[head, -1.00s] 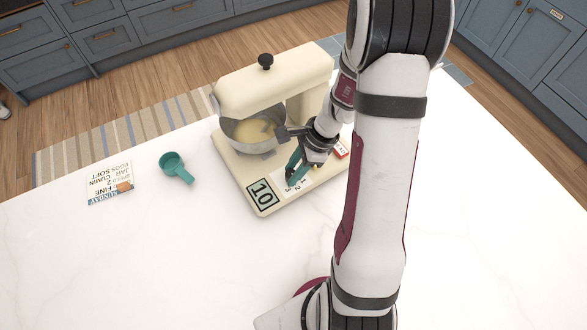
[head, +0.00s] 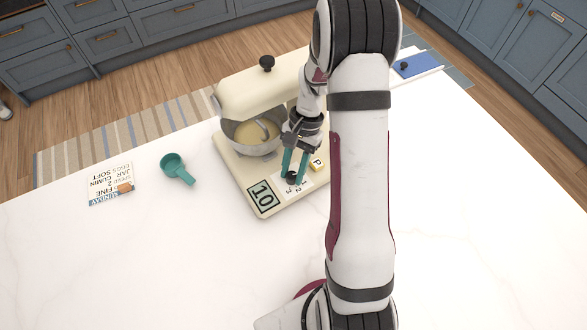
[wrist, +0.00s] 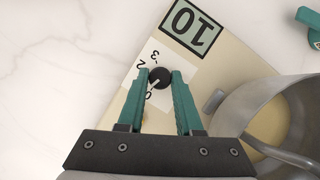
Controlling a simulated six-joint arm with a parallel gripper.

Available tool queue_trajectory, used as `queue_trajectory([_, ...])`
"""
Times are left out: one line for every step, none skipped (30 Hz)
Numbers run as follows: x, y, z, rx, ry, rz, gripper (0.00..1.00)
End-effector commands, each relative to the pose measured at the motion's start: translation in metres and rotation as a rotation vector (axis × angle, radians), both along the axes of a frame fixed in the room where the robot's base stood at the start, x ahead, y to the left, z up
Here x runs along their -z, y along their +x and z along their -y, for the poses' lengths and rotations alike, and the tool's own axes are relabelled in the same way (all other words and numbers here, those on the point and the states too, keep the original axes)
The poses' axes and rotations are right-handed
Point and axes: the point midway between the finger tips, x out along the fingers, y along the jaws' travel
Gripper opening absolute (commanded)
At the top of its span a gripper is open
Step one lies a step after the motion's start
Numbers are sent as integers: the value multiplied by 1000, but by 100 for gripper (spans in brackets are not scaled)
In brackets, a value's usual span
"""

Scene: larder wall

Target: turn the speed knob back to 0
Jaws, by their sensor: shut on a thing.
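The cream stand mixer (head: 243,97) stands on the white counter with its head down over a metal bowl (head: 230,131) of pale batter. The black speed knob (wrist: 160,77) sits on a white dial plate with figures 3, 2 and 0 legible in the wrist view. A pale pointer mark on the knob faces lower left, towards the 0. The knob also shows in the head view (head: 291,176). My gripper (wrist: 160,75) has its teal fingers on either side of the knob, shut on it. The gripper also shows in the head view (head: 292,170).
A teal scoop (head: 177,169) and a printed card (head: 110,184) lie left. A blue item (head: 416,65) is at back right. The front left counter is clear.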

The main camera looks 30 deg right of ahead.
Motion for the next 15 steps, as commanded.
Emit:
queue_trajectory([0,0,-1,-29,0,-2,0])
queue_trajectory([0,0,-1,-44,1,-1,0])
queue_trajectory([0,0,-1,-63,0,-1,0])
queue_trajectory([0,0,-1,-78,1,-2,0])
queue_trajectory([0,0,-1,-91,1,-2,0])
queue_trajectory([0,0,-1,-107,1,-2,0])
queue_trajectory([0,0,-1,-116,1,-2,0])
queue_trajectory([0,0,-1,-127,1,-2,0])
queue_trajectory([0,0,-1,-139,1,-2,0])
queue_trajectory([0,0,-1,-147,1,-2,0])
queue_trajectory([0,0,-1,-153,1,-1,0])
queue_trajectory([0,0,-1,-160,0,-1,0])
queue_trajectory([0,0,-1,-164,1,-2,0])
queue_trajectory([0,0,-1,-168,1,-2,0])
queue_trajectory([0,0,-1,-172,2,-1,0])
